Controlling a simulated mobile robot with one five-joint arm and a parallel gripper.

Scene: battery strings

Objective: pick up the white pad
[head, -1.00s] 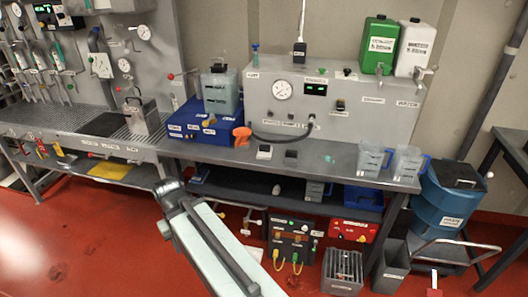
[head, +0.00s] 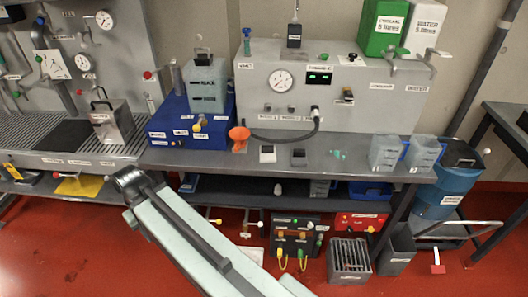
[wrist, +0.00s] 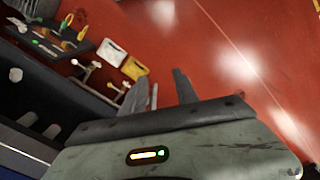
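A small white-topped pad (head: 267,153) lies on the grey bench (head: 210,158), in front of the console and right of the orange funnel. A similar dark pad (head: 299,157) lies just right of it. A flat white square (head: 351,60) also lies on the console top; I cannot tell for sure which is the white pad. My gripper (wrist: 160,80) shows in the wrist view with its two grey fingers apart and nothing between them. It points toward the red floor and the lower shelf, away from the bench top.
The grey console (head: 330,95) stands behind the pads, with a black hose (head: 290,138) curving near them. The orange funnel (head: 239,137) and blue box (head: 190,125) stand left. Two clear jugs (head: 387,152) stand right. A tool panel (wrist: 60,38) shows in the wrist view.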

